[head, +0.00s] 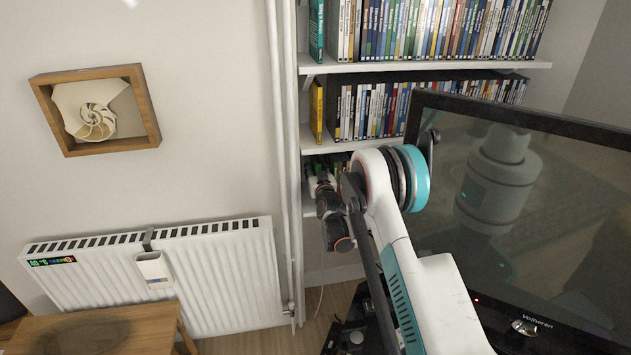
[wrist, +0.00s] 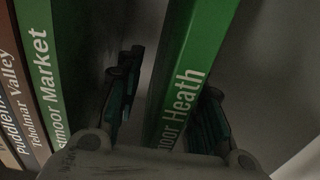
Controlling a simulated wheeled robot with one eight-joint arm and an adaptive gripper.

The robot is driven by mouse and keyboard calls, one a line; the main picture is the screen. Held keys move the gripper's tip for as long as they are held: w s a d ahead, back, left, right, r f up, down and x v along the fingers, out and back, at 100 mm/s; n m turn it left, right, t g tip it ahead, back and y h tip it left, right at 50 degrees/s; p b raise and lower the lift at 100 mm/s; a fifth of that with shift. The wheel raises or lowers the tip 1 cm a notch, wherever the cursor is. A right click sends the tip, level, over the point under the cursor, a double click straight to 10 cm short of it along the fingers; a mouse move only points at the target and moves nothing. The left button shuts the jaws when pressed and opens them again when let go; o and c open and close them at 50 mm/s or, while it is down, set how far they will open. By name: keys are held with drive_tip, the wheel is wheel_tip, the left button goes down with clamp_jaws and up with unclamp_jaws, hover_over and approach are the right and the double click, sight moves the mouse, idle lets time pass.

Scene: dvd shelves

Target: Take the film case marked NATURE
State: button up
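My gripper (wrist: 168,85) is open in the wrist view, with one dark finger on each side of a green film case (wrist: 190,65). This case leans to the right, and its spine shows white letters ending in "moor Heath". A gap shows between the left finger and the case; I cannot tell whether the right finger touches it. The word NATURE is not readable on any case in either view. In the head view, my arm reaches to the lower shelf and largely hides the cases there.
Brown and grey cases (wrist: 12,100) stand at the left in the wrist view. White shelves (head: 430,66) hold rows of cases above. A yellow case (head: 317,110) stands on the middle shelf. A television (head: 570,200) is close on the right, a radiator (head: 200,270) on the left.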

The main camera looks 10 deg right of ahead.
drive_tip(key=shift+w, duration=0.4)
clamp_jaws()
drive_tip(key=shift+r, duration=0.1)
